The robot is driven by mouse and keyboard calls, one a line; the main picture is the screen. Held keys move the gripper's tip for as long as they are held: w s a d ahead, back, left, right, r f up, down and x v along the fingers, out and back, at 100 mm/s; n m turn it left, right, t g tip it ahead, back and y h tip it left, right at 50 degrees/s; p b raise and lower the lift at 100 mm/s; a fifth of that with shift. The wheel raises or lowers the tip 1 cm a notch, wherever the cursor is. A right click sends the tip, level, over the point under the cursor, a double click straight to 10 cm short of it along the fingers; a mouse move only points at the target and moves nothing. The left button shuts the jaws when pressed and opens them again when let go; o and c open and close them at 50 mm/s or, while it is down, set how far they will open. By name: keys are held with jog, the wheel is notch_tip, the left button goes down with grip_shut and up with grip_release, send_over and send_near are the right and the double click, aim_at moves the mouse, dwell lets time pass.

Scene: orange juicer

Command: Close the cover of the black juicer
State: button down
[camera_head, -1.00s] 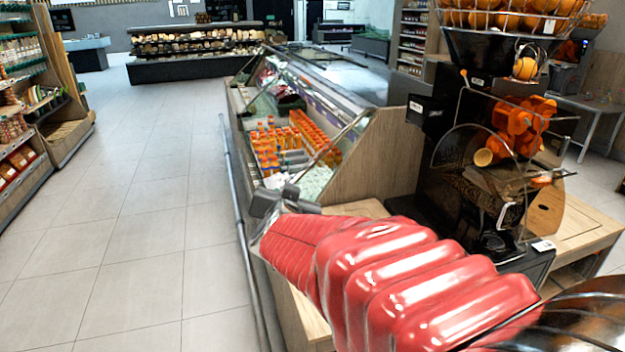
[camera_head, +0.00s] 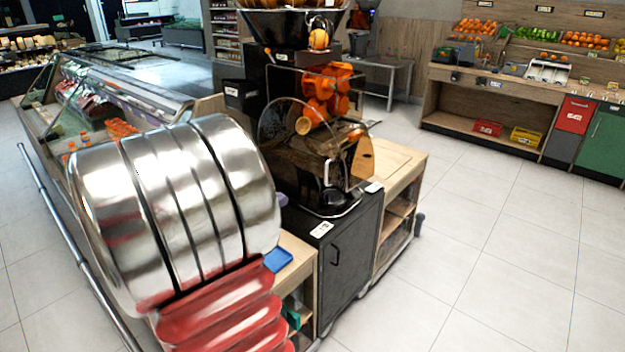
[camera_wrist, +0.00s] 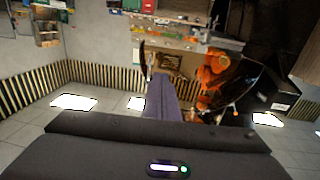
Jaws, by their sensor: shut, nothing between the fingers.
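The black juicer (camera_head: 290,85) stands on a dark cabinet, right of my arm in the head view. Its orange squeezing wheels (camera_head: 325,92) show behind a clear cover (camera_head: 272,128) with a rounded rim. The cover looks swung out from the juicer's front, but its exact angle is hard to tell. In the wrist view my gripper (camera_wrist: 162,80) is shut and empty, pointing away from the camera. The orange wheels (camera_wrist: 213,75) are just right of it, and a thin dark curved edge is at its left. I cannot tell whether it touches anything.
A glass-fronted chilled case (camera_head: 130,95) stands behind my arm on the left. A wooden counter (camera_head: 395,160) adjoins the juicer cabinet (camera_head: 345,245). A fruit stand (camera_head: 480,75) is at the back right. The tiled floor at right is clear.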

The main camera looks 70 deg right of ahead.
jog(key=shift+d, duration=0.15)
jog(key=x, duration=1.3)
jog(key=shift+d, duration=0.35)
jog(key=shift+s, duration=0.25)
